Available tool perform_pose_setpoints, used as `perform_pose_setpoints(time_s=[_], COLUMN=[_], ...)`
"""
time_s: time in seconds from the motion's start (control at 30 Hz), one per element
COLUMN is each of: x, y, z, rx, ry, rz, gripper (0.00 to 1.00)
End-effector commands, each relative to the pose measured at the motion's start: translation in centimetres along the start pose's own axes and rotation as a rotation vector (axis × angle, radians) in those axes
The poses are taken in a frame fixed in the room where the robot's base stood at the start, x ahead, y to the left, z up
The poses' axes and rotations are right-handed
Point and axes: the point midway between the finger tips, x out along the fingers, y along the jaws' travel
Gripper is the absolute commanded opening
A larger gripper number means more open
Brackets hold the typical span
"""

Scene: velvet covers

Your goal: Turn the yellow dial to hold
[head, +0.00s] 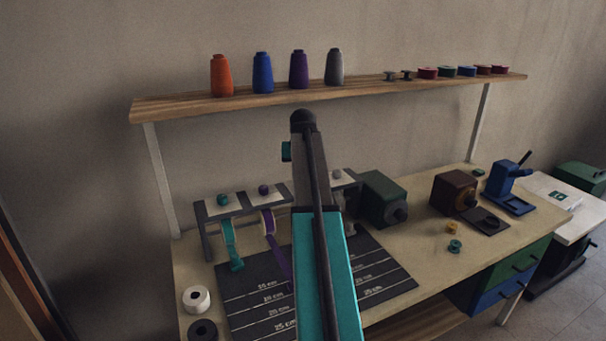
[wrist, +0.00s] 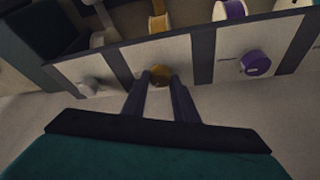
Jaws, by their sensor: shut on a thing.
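In the wrist view the yellow dial (wrist: 159,72) sits on a pale panel of the ribbon rack, between the two dark fingers of my gripper (wrist: 160,80). My gripper is shut on it. The fingers cover the dial's sides, and I cannot read its setting or any hold mark. A purple dial (wrist: 257,64) is to its right and a grey dial (wrist: 91,87) to its left. In the head view my arm hides the yellow dial; the teal dial (head: 222,199), purple dial (head: 263,190) and grey dial (head: 336,174) show on the rack.
Teal ribbon (head: 231,247) and purple ribbon (head: 273,248) hang over a dark measuring mat (head: 388,277). A green box machine (head: 380,198) stands right of the rack. A shelf (head: 180,105) with thread cones runs above. The bench's right front holds small teal and yellow pieces.

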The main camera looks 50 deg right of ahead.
Motion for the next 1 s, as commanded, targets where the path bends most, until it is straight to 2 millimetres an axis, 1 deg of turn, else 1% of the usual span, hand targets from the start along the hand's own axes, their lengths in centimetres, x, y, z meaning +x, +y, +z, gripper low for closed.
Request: perform_pose_setpoints(time_s=[0.5,0.7,1.0], x=[-0.03,-0.01,0.01], y=[-0.32,-0.28,-0.26], z=[-0.23,-0.25,-0.2], rx=[0.369,0.46,0.511], ry=[0.001,0.002,0.002], rz=[0.154,0.191,0.211], gripper=[0.04,0.04,0.04])
